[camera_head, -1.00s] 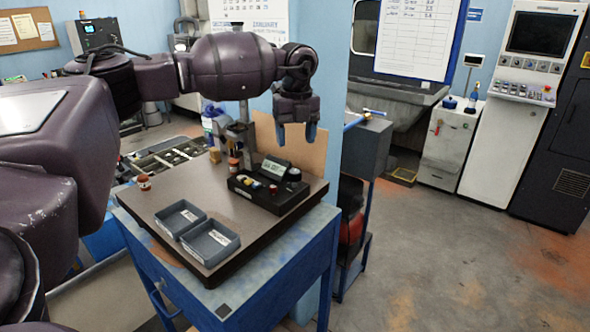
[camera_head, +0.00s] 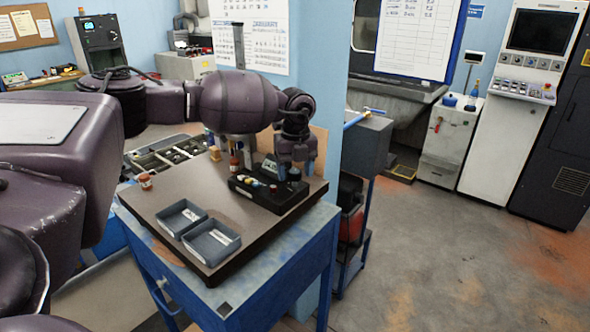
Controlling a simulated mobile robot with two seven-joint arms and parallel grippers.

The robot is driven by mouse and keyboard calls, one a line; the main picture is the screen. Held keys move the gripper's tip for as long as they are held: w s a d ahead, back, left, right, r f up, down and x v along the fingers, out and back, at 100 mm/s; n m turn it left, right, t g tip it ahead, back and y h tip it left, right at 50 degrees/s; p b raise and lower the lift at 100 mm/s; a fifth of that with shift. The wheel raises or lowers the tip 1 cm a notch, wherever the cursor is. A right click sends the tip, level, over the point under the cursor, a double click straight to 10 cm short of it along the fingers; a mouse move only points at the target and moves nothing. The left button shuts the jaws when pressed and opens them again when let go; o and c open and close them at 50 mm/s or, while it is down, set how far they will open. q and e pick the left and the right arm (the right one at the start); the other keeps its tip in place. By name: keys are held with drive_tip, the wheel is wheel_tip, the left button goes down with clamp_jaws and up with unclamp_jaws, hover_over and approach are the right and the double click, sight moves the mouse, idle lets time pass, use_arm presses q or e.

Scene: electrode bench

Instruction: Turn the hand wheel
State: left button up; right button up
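A black control box (camera_head: 262,193) sits at the back right of the bench top, with a small display and several coloured buttons. A round dark knob (camera_head: 294,175) stands at its right end; it may be the hand wheel, but I cannot tell for sure. My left gripper (camera_head: 295,170) points down right over this knob, one finger to each side. The fingers look apart, and I cannot tell whether they touch the knob. My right gripper is not in view.
Two grey trays (camera_head: 195,236) lie at the front of the brown bench top (camera_head: 165,203). A red-capped jar (camera_head: 145,181) stands at the left edge, another (camera_head: 234,163) behind the box. A blue-panelled wall (camera_head: 318,90) rises behind. Floor to the right is clear.

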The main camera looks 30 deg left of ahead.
use_arm(q)
drive_tip(key=c, duration=0.9)
drive_tip(key=shift+m, duration=0.3)
